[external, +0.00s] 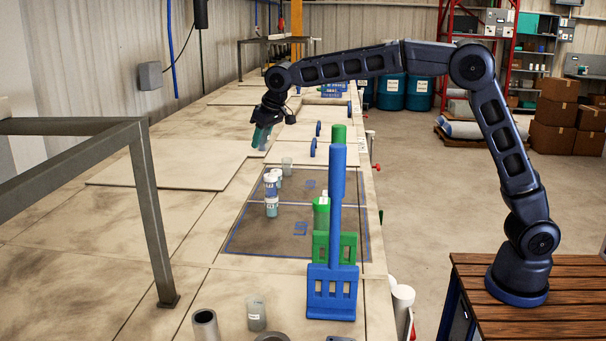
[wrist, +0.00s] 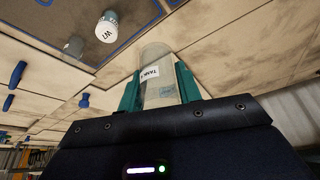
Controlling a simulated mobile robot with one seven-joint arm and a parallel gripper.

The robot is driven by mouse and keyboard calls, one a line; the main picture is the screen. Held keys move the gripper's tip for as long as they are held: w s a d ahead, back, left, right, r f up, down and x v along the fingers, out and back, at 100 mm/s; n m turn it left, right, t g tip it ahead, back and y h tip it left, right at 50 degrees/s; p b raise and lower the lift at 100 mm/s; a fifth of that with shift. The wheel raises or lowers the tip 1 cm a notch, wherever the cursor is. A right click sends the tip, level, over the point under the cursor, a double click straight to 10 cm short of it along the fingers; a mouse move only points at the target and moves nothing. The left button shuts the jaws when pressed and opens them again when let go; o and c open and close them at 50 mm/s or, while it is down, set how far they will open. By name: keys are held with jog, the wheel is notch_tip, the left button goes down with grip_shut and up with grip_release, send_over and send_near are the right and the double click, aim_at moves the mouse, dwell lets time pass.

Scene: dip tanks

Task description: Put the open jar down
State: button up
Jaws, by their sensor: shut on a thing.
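My gripper (external: 262,136) is shut on a clear jar (wrist: 156,56), which shows between the teal fingers in the wrist view (wrist: 158,85). The jar has a white label reading "TANK", partly cut off, and no lid shows on it. In the external view the gripper and jar hang over the pale bench top, beyond the dark marked mat (external: 248,232). The fingers slant there and hide most of the jar. I cannot tell the gap between the jar's bottom and the bench.
Jars with white caps (external: 271,198) and a small clear jar (external: 287,164) stand on the mat, close to the gripper. A blue stand (external: 331,289) and a green one (external: 346,246) are nearer. Pale bench top (external: 185,160) left of the gripper is clear.

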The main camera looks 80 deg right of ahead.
jog(key=shift+r, duration=1.3)
jog(key=w+a+f+n+y, duration=0.15)
jog(key=a+f+n, duration=0.4)
jog(key=a, duration=0.55)
jog(key=n+g+y, duration=0.3)
jog(key=n+y, duration=0.2)
jog(key=n, duration=0.9)
send_over(261, 291)
jog(key=shift+m, duration=0.25)
notch_tip(261, 291, down, 9)
jog(key=shift+d+f, duration=0.15)
jog(key=shift+f+h, duration=0.1)
jog(key=shift+h, duration=0.15)
jog(key=shift+s+a+f, duration=0.1)
jog(key=shift+a+f, duration=0.1)
jog(key=shift+f, duration=2.2)
jog(key=shift+f, duration=0.1)
